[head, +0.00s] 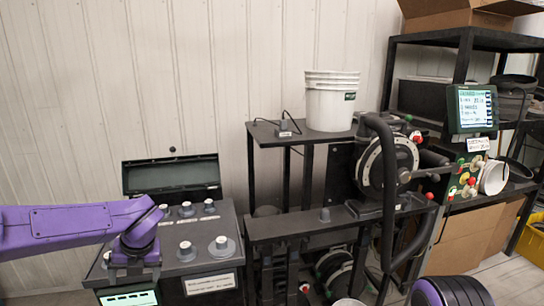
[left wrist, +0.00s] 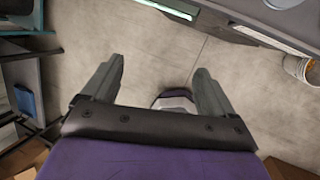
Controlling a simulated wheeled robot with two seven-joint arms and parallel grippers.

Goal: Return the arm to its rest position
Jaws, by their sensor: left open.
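My left arm (head: 60,229), purple, reaches in from the left in the head view. My left gripper (head: 135,270) hangs from its end, in front of the left side of the dark knobbed box. In the left wrist view the gripper (left wrist: 158,70) is open, with nothing between its two grey fingers and bare floor beyond. A purple and black part of my own body (head: 452,291) shows at the bottom right of the head view. My right gripper is not seen.
The dark box (head: 228,262) has several round-topped knobs and an open-lidded case (head: 171,176) behind. A black stand (head: 300,226) carries a white bucket (head: 331,101) and round seed meter (head: 386,167). A screen (head: 473,108) stands right. Floor (left wrist: 150,45) below the gripper looks clear.

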